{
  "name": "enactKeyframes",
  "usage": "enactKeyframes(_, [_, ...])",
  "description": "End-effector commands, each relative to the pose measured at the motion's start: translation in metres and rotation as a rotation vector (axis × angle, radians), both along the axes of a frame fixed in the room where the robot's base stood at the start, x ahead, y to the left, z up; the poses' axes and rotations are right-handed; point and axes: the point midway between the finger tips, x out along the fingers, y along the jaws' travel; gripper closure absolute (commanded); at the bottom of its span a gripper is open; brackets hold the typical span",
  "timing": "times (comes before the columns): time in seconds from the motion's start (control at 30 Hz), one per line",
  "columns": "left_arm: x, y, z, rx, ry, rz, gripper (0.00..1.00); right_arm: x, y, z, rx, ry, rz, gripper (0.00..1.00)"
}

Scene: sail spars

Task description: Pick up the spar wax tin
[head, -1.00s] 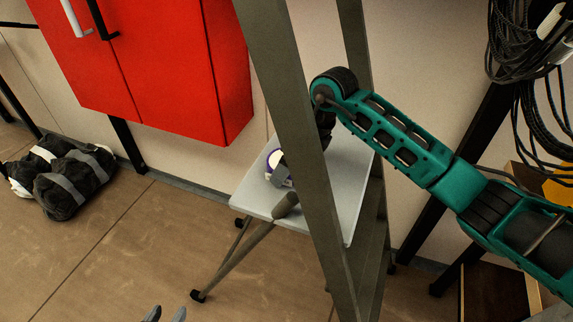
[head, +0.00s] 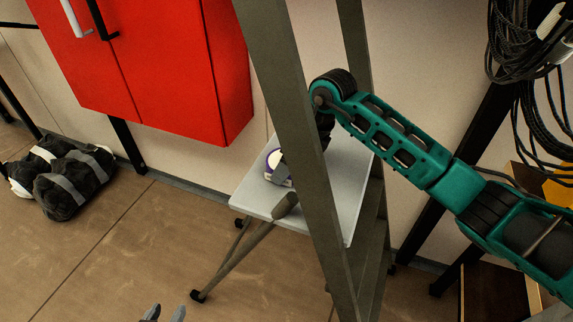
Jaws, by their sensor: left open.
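A round white and purple object, which looks like the spar wax tin (head: 272,160), sits on a small grey folding table (head: 258,200). A grey piece overlaps it, and the ladder's leg partly hides its right side. My left gripper (head: 165,313) shows only its fingertips at the bottom edge, apart and empty, well below and left of the table. My teal right arm reaches in from the right and bends down behind the ladder's leg above the table. Its gripper is hidden there.
A grey-green ladder (head: 302,140) stands in front of the table. A dark handle-like object (head: 285,205) is at the table's front edge. A red cabinet (head: 160,75) hangs at the left, dark strapped bags (head: 65,180) lie on the floor, and cable coils (head: 530,70) hang at the right.

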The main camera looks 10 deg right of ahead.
Motion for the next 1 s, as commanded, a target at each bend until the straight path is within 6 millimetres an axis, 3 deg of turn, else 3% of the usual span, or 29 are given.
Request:
enactKeyframes(0.27, [0.0,0.0,0.0,0.001,0.0,0.001,0.57,0.001,0.001,0.005,0.003,-0.005,0.0,0.65])
enactKeyframes(0.47, [0.0,0.0,0.002,0.001,0.0,0.001,0.57,0.002,0.0,0.023,0.002,-0.007,0.001,0.65])
enactKeyframes(0.67, [0.0,0.0,0.003,-0.001,0.001,0.001,0.57,0.002,0.0,0.064,0.001,-0.011,0.001,0.65])
enactKeyframes(1.0, [-0.003,0.0,0.005,-0.001,0.006,0.0,0.57,0.001,0.0,0.151,0.001,-0.009,0.0,0.65])
